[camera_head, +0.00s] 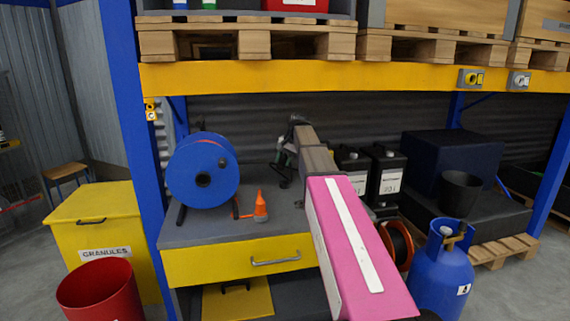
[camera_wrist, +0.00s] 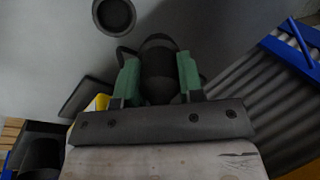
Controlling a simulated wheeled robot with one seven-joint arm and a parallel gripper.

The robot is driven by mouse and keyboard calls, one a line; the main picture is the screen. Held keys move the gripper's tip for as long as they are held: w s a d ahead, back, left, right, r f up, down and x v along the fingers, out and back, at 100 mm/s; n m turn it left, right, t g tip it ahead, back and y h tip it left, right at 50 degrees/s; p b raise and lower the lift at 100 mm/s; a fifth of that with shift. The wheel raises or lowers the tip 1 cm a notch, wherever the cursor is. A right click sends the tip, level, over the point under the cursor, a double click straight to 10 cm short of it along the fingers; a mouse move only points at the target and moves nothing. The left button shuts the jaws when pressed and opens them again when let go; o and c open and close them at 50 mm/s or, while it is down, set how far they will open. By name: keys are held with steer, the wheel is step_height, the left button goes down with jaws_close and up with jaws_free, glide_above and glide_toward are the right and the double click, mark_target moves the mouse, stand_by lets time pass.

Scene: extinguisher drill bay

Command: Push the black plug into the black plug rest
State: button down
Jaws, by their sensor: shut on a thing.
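My gripper (camera_wrist: 159,82) has green fingers closed on both sides of a dark rounded body, the black plug (camera_wrist: 158,62). A dark loop, perhaps its cable, shows beside the left finger. A round black ring with a dark hollow, which looks like the black plug rest (camera_wrist: 115,14), is on the grey surface at the top of the wrist view, apart from the plug and up-left of it. In the head view my gripper (camera_head: 285,165) is above the grey bench, partly behind my arm. I cannot make out the plug or rest clearly there.
A blue reel (camera_head: 203,172) and an orange cone-shaped piece (camera_head: 260,206) stand on the grey bench (camera_head: 205,232) left of my arm. Two black boxes (camera_head: 388,172) are to the right. A yellow beam (camera_head: 250,77) crosses above. A blue cylinder (camera_head: 440,275) stands at front right.

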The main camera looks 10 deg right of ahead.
steer(key=n+h, duration=0.1)
steer(key=s+n+g, duration=0.1)
steer(key=shift+s+a+f+n+h, duration=0.15)
steer(key=shift+f+n+h, duration=0.1)
steer(key=shift+n+h, duration=0.15)
steer(key=shift+s+f+n+g+h, duration=0.15)
steer(key=shift+s+f+n+h, duration=0.2)
steer(key=shift+f+n, duration=0.25)
steer(key=shift+s+f+n+g+h, duration=0.1)
steer(key=shift+s+f+n+h, duration=0.3)
steer(key=shift+f, duration=0.35)
steer(key=shift+s+f+n+g+h, duration=0.15)
steer(key=shift+f+n+h, duration=0.1)
steer(key=shift+f+n, duration=0.4)
steer(key=shift+f, duration=0.75)
steer(key=c, duration=0.7)
jaws_free()
steer(key=shift+o, duration=0.2)
step_height(320, 180, up, 9)
stand_by(0.5)
